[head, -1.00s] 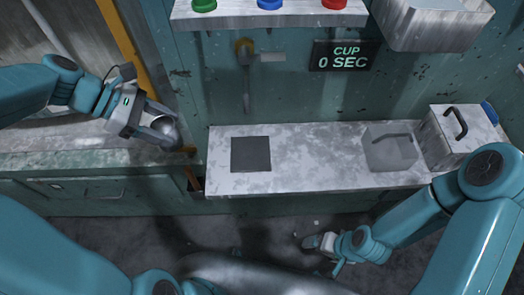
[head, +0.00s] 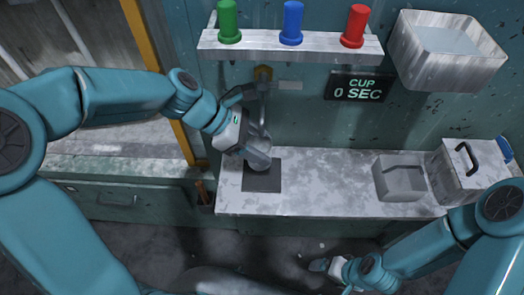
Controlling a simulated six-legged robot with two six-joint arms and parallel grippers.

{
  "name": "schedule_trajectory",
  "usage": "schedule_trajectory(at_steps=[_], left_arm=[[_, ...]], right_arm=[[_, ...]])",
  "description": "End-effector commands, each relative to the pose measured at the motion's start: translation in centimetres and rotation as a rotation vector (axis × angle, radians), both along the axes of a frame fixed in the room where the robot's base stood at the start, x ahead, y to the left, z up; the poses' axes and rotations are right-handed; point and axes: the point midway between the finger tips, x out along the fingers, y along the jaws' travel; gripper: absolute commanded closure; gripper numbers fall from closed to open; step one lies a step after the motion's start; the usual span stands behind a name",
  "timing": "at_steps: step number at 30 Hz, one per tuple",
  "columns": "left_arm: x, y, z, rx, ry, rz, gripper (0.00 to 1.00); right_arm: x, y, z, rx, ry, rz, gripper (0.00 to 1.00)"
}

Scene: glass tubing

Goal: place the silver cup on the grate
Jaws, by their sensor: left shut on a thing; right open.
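The silver cup (head: 259,161) is in the jaws of my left gripper (head: 256,150), in the head view. The gripper is shut on it and holds it over the upper left part of the dark square grate (head: 263,182) on the counter. Whether the cup touches the grate I cannot tell. The gripper hides part of the cup. My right gripper (head: 330,266) is open and empty, low in front of the counter.
A tap (head: 264,98) on the wall is close behind my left gripper. A shelf (head: 290,46) above carries green, blue and red capped items. A display (head: 358,88) reads "CUP 0 SEC". The counter's middle is clear.

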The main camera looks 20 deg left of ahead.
Motion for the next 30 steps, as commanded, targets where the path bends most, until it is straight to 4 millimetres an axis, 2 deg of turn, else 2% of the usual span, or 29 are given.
schedule_trajectory(at_steps=[1, 3, 7, 29, 30], left_arm=[[0.1, -0.7, 0.1, 0.0, 0.001, -0.004, 0.75], [0.1, -0.6, -1.6, -0.001, 0.006, 0.001, 0.75], [0.1, -0.6, -3.5, 0.0, 0.004, 0.001, 0.75], [0.1, -0.5, -4.7, 0.0, 0.001, -0.001, 0.75], [0.1, -0.5, -4.7, 0.0, 0.001, -0.001, 0.36]], right_arm=[[0.0, 0.0, 0.2, 0.0, 0.0, 0.0, 0.13], [0.0, 0.0, -0.2, 0.0, 0.0, 0.0, 0.13], [0.0, 0.0, -0.5, 0.0, 0.0, 0.0, 0.13], [0.0, 0.0, -1.2, 0.0, 0.0, 0.0, 0.13], [0.0, 0.0, -1.1, 0.0, 0.0, 0.0, 0.13]])
